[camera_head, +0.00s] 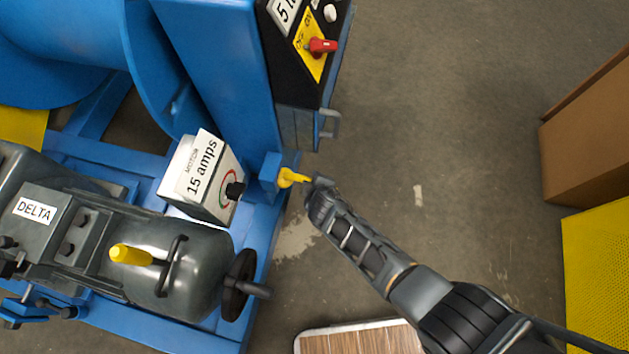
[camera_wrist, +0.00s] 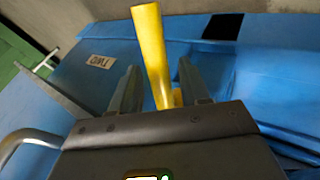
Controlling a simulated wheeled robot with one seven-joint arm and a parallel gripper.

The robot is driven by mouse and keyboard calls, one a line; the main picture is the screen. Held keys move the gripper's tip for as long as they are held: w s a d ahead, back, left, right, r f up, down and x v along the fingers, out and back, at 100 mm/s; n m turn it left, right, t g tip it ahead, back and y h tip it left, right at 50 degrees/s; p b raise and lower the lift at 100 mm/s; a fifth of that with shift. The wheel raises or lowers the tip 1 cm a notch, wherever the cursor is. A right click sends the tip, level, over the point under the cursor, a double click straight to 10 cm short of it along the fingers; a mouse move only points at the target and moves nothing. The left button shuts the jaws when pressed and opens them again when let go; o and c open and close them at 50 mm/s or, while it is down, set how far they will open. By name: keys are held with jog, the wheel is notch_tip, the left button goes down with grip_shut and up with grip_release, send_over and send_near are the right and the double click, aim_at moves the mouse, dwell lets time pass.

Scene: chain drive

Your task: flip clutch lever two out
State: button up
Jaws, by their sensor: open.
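A yellow lever (camera_head: 292,178) sticks out to the right from a small blue bracket (camera_head: 270,172) on the blue machine's frame. My gripper (camera_head: 316,182) is at the lever's outer end. In the wrist view the yellow lever (camera_wrist: 151,50) stands between the two fingers of my open gripper (camera_wrist: 158,78), with a finger on each side. A small label (camera_wrist: 101,62), upside down and seemingly reading TWO, is on the blue surface to the left. I cannot tell whether either finger touches the lever.
A grey box marked 15 amps (camera_head: 203,178) and a dark motor (camera_head: 180,265) with another yellow lever (camera_head: 131,255) stand at left. A control panel with a red switch (camera_head: 322,46) is above. A cardboard box (camera_head: 590,130) stands at right. Floor between is clear.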

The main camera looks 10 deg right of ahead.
jog(key=p+v, duration=0.4)
jog(key=v, duration=0.3)
jog(key=shift+r, duration=0.1)
dwell(0.4)
jog(key=s+d+r+m+t+y+p, duration=0.15)
jog(key=s+r+m, duration=0.25)
jog(key=s+r, duration=0.5)
jog(key=s+d+r+m+t+p, duration=0.1)
jog(key=s+d+r+m+p, duration=0.15)
jog(key=s+r, duration=0.6)
jog(key=s+d+r+m+t, duration=0.1)
jog(key=s+d+r, duration=0.3)
jog(key=r, duration=0.6)
jog(key=s+d+r+m+t+h+p, duration=0.1)
jog(key=s+d+r+m+t, duration=0.1)
jog(key=r, duration=0.9)
jog(key=s+d+r+m+t+h+p, duration=0.1)
jog(key=s+d+r+m, duration=0.2)
jog(key=s+d+r, duration=0.4)
notch_tip(320, 180, up, 4)
jog(key=shift+t, duration=0.35)
